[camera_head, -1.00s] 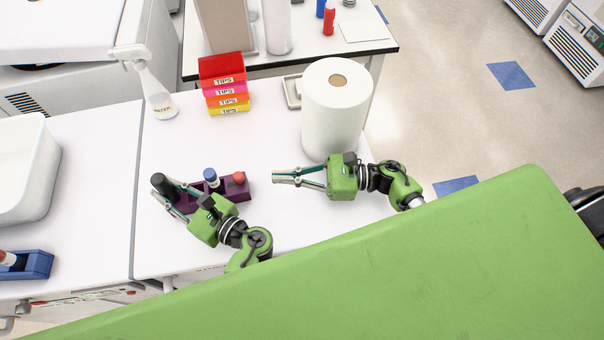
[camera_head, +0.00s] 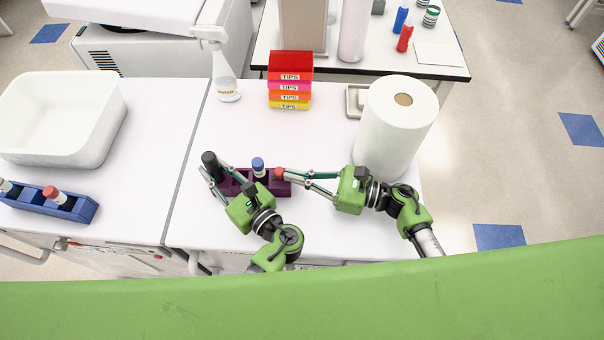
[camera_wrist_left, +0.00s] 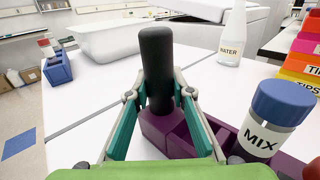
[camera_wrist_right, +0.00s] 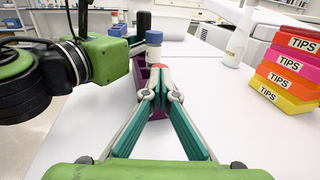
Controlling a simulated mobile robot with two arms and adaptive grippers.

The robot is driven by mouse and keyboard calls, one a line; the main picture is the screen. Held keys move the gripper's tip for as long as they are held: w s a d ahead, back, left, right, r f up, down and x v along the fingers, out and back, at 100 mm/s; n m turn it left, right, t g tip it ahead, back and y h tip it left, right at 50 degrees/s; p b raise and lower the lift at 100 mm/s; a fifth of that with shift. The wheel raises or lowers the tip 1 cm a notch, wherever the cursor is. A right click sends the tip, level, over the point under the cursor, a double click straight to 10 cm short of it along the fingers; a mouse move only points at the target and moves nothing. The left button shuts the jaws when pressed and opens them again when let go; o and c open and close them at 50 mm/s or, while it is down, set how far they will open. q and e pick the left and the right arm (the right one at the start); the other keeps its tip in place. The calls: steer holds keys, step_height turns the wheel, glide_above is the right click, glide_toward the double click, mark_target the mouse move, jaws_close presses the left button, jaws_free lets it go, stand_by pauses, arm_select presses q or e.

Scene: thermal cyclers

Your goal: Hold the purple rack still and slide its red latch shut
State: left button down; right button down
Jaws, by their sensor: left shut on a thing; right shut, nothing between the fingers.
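The purple rack (camera_head: 284,188) lies on the white bench with a black upright grip (camera_head: 209,164) at its left end. A blue-capped MIX bottle (camera_wrist_left: 268,122) stands in it. The red latch (camera_head: 279,174) is near its right end. My left gripper (camera_head: 212,172) is shut on the black grip, clear in the left wrist view (camera_wrist_left: 157,70). My right gripper (camera_head: 284,175) is shut and empty, its tips at the right side of the latch. In the right wrist view the tips (camera_wrist_right: 159,88) hide most of the latch; I cannot tell if they touch.
A paper towel roll (camera_head: 397,125) stands behind my right arm. Stacked TIPS boxes (camera_head: 290,82) and a WATER bottle (camera_head: 226,82) stand at the back. A white tub (camera_head: 55,140) and a blue rack (camera_head: 75,210) are at left. Bench between rack and TIPS boxes is clear.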

steer(key=shift+a, duration=0.65)
arm_select(q)
steer(key=shift+d, duration=0.1)
arm_select(e)
steer(key=shift+d, duration=0.1)
steer(key=v, duration=1.4)
steer(key=shift+w, duration=0.1)
arm_select(q)
steer(key=c, duration=1.7)
jaws_free()
